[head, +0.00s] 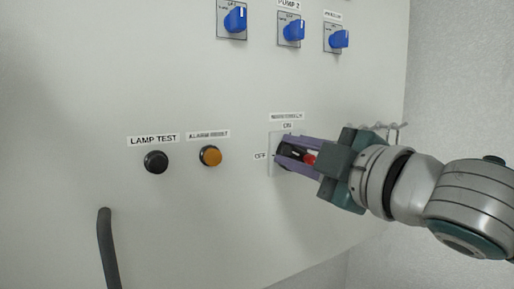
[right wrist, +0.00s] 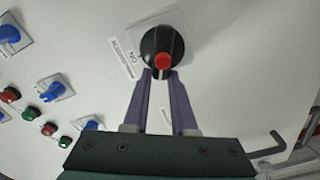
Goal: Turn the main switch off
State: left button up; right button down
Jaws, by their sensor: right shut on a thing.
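The main switch (head: 291,152) is a black round knob with a red part, on a pale plate on the cabinet front. "ON" is printed above it and "OFF" to its left. My right gripper (head: 283,151), with purple fingers, comes from the right and is shut on the switch's handle. In the right wrist view the black knob (right wrist: 153,45) with its red part sits at the fingertips (right wrist: 161,74), and the "ON" label is left of it. The fingers partly hide the handle, so I cannot tell its exact setting. My left gripper is not in view.
Left of the switch are an orange alarm reset button (head: 210,156) and a black lamp test button (head: 156,162). Blue selector knobs (head: 291,30) are above. A dark curved handle (head: 108,245) stands out at lower left. Hooks (head: 390,129) show behind my right gripper.

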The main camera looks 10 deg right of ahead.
jog(key=n, duration=0.1)
jog(key=f+n, duration=0.1)
jog(key=n, duration=0.2)
jog(key=shift+w+d+f+n, duration=0.1)
jog(key=shift+d+f+n, duration=0.05)
jog(key=shift+f+n, duration=0.15)
dwell(0.4)
